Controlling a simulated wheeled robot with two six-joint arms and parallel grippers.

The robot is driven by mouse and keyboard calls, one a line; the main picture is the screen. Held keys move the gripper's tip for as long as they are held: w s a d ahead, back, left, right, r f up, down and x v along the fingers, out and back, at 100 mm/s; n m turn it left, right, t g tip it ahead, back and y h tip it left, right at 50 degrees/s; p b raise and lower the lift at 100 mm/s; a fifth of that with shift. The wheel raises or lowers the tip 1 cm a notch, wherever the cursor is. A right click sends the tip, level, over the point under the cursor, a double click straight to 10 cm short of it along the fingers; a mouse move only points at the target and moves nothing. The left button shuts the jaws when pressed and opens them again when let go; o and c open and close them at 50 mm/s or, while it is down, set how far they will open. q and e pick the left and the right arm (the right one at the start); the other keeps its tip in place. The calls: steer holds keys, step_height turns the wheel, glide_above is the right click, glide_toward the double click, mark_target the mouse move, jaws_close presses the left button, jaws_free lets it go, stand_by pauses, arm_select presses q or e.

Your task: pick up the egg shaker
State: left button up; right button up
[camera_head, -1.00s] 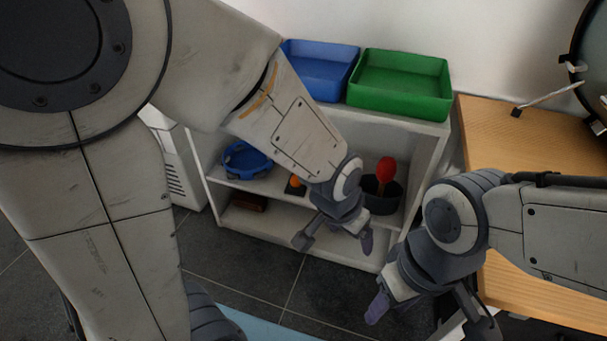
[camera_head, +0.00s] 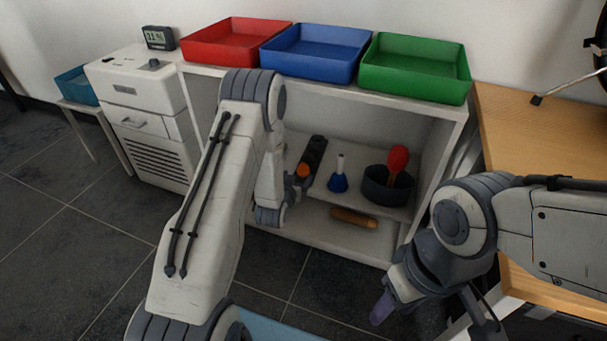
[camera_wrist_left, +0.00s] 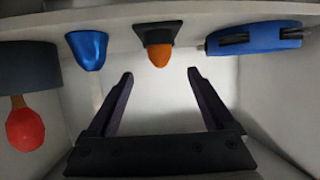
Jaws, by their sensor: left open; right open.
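The egg shaker (camera_head: 303,171) is a small orange egg on the shelf, partly hidden by my left arm in the head view. In the left wrist view, which looks upside down, the orange egg (camera_wrist_left: 159,58) sits in a dark square holder (camera_wrist_left: 158,32). My left gripper (camera_wrist_left: 160,74) is open and empty, its two fingers apart and pointing towards the egg, which lies between their lines beyond the tips. My right gripper (camera_head: 434,318) is open and empty, in front of the shelf's right end.
A brown cylinder (camera_head: 354,217) lies below. Red (camera_head: 225,50), blue (camera_head: 310,60) and green (camera_head: 412,75) trays stand on top.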

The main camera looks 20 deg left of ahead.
mark_target(302, 170)
arm_select(q)
steer(key=shift+x, duration=1)
steer(key=b+x, duration=0.1)
steer(key=x, duration=0.1)
steer(key=b+x, duration=0.2)
steer(key=shift+s+f, duration=0.1)
steer(key=shift+f, duration=0.35)
steer(key=shift+w+f+b, duration=0.1)
steer(key=shift+w+b, duration=0.3)
steer(key=shift+w, duration=0.15)
jaws_close()
steer(key=shift+r, duration=0.2)
